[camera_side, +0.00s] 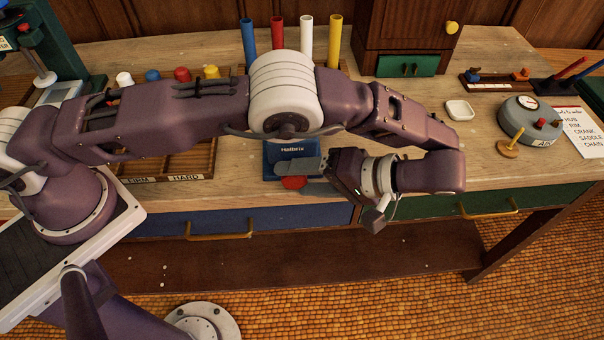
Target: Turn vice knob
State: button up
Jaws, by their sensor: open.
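The blue vice (280,155), with white lettering on its upper face, stands near the front edge of the bench at the middle. A red knob (293,183) shows low at its front. My gripper (312,178) comes in from the right, with its fingers pointing left at the knob. It is open. The fingertips are close to the knob's right side; I cannot tell whether they touch it. A grey part lies over the vice's lower front, and my arm passes in front of its top.
Red, blue, white and yellow tubes (306,40) stand behind my arm. A wooden cabinet (412,28) stands at the back. A grey round device (530,118) and a white dish (459,110) are on the right. Drawer handles (219,237) project from the bench front.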

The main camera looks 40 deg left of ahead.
notch_tip(320, 180, up, 8)
jog(key=shift+s+a+r, duration=0.1)
jog(key=shift+r, duration=0.9)
